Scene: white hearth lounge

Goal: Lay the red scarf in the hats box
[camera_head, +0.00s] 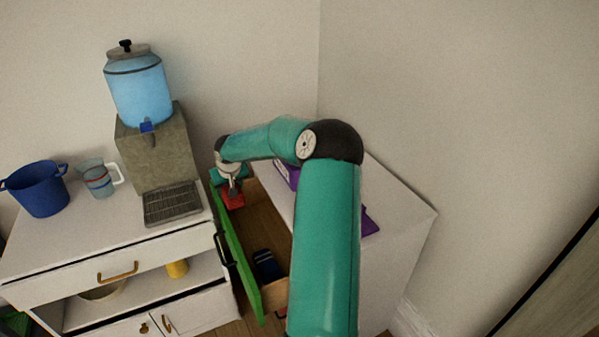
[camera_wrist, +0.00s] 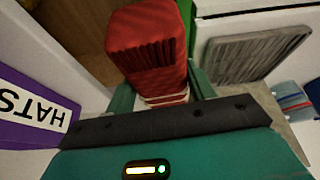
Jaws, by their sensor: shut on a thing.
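The red scarf (camera_head: 232,199), a folded bundle with a ribbed, fringed end, is between my gripper's fingers at the far end of the open drawer. In the wrist view the scarf (camera_wrist: 147,42) reaches away from the fingers, with the wooden drawer floor beyond. My gripper (camera_head: 230,187) is shut on its near end. The purple hats box (camera_head: 369,223) stands on the cabinet top to the right, mostly hidden behind my arm. Its white label reading HATS (camera_wrist: 32,112) shows at the left of the wrist view; its inside is not visible.
The open drawer has a green front (camera_head: 237,255) and holds a dark blue folded item (camera_head: 267,265). On the left counter stand a water dispenser (camera_head: 140,90), a clear jug (camera_head: 97,180) and a blue pot (camera_head: 40,190). A wall rises behind.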

